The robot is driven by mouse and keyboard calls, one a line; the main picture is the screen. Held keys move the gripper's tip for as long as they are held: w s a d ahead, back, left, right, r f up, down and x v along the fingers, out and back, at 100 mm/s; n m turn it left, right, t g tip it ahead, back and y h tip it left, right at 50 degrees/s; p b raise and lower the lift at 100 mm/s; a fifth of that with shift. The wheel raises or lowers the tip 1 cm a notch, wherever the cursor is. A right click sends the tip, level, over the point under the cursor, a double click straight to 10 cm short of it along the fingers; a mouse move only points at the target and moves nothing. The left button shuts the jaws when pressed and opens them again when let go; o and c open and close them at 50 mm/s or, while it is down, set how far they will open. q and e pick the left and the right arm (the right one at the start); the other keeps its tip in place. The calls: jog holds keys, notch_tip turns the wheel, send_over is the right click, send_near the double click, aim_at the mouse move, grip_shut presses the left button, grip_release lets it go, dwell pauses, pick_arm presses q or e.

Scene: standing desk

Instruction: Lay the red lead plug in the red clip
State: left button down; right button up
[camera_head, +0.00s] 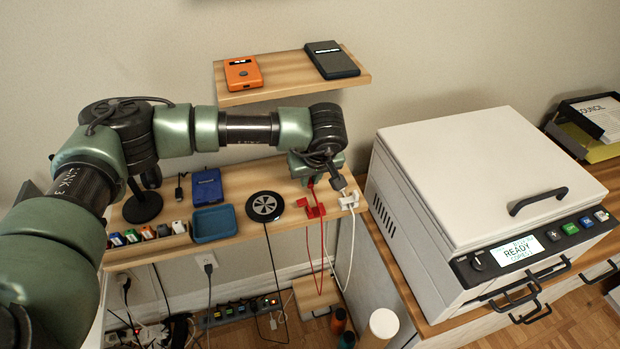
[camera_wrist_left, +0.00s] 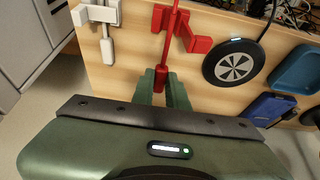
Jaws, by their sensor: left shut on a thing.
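The red clip (camera_head: 316,210) is fixed at the front edge of the wooden desk shelf, left of the white clip. In the left wrist view the red clip (camera_wrist_left: 195,39) shows its prongs at either side of the red lead. My left gripper (camera_wrist_left: 161,88) is shut on the red lead plug (camera_wrist_left: 160,76), which sits between its green fingers. The lead runs from the plug up the picture, between the prongs; whether it touches them I cannot tell. In the head view my left gripper (camera_head: 311,182) is just behind the red clip, and the plug is mostly hidden.
The white clip (camera_head: 348,201) with a white cable is close on the right. A round black charging pad (camera_head: 265,206), a blue tray (camera_head: 214,223) and a dark blue box (camera_head: 207,187) lie to the left. An upper shelf (camera_head: 285,77) hangs above; a large white machine (camera_head: 470,170) stands right.

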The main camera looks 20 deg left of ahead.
aim_at(311, 187)
pick_arm(q)
jog(key=shift+f+b, duration=1.05)
jog(key=shift+f, duration=0.3)
jog(key=shift+f+b, duration=0.4)
jog(key=shift+b, duration=0.1)
jog(key=shift+f+b, duration=0.45)
jog(key=shift+b, duration=0.05)
jog(key=c, duration=1.3)
grip_release()
jog(key=b+v, duration=0.1)
jog(key=v, duration=0.7)
jog(key=shift+f, duration=0.1)
